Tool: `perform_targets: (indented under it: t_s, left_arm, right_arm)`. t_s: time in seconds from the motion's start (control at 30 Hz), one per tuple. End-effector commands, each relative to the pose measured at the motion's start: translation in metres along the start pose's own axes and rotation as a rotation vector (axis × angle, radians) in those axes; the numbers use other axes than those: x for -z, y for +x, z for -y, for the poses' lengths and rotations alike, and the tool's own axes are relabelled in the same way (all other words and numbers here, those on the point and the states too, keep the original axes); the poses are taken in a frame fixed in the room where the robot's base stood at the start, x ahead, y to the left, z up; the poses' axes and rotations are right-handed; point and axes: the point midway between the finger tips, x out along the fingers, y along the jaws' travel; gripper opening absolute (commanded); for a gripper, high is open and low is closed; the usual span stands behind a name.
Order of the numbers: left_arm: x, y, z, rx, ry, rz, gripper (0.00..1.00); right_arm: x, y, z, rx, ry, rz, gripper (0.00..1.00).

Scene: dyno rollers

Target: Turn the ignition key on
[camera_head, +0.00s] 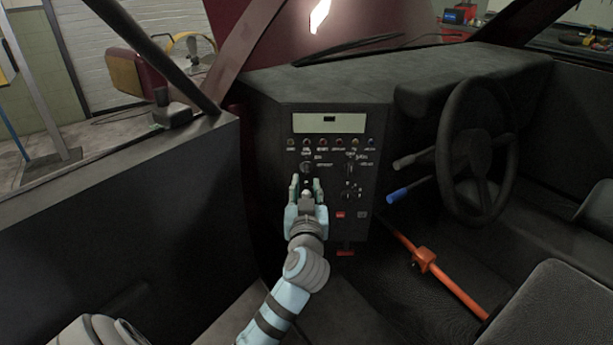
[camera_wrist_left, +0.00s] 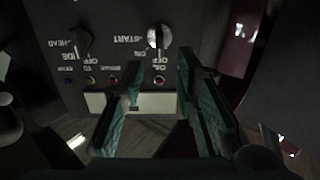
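The ignition key (camera_wrist_left: 158,37) is a round switch with a bright metallic grip, beside the markings START, ON and OFF on the black dash panel. In the head view the ignition key (camera_head: 306,168) sits on the left of the panel, just beyond my left gripper. My left gripper (camera_head: 306,184) is open in front of the panel, nothing held. In the left wrist view its two green fingers (camera_wrist_left: 160,62) stand apart, with the key visible between and beyond their tips. I cannot tell whether the fingertips touch the panel. My right gripper is not in view.
A second knob (camera_wrist_left: 82,42) sits beside the key, marked HEAD, SIDE and OFF. A row of small lights (camera_head: 338,142) lies under a pale display plate (camera_head: 329,123). The steering wheel (camera_head: 477,150), a blue-tipped lever (camera_head: 398,195) and an orange bar (camera_head: 423,259) are to the right.

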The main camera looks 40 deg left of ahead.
Motion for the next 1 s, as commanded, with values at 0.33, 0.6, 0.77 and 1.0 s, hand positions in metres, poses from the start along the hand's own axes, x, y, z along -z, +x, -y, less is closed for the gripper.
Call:
perform_targets:
  t_s: [0.33, 0.6, 0.77, 1.0]
  left_arm:
    - [-0.002, 0.063, 0.002, 0.003, 0.001, 0.001, 0.28]
    - [-0.001, 0.066, 0.003, 0.003, 0.001, 0.002, 0.28]
    - [-0.001, 0.065, 0.003, 0.003, 0.001, 0.002, 0.04]
    - [-0.001, 0.065, 0.003, 0.003, 0.002, 0.002, 0.0]
  right_arm:
    - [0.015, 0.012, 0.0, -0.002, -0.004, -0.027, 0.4]
    - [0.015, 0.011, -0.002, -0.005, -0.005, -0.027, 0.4]
    - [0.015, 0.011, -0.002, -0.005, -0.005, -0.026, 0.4]
    - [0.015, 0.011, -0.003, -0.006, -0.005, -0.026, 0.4]
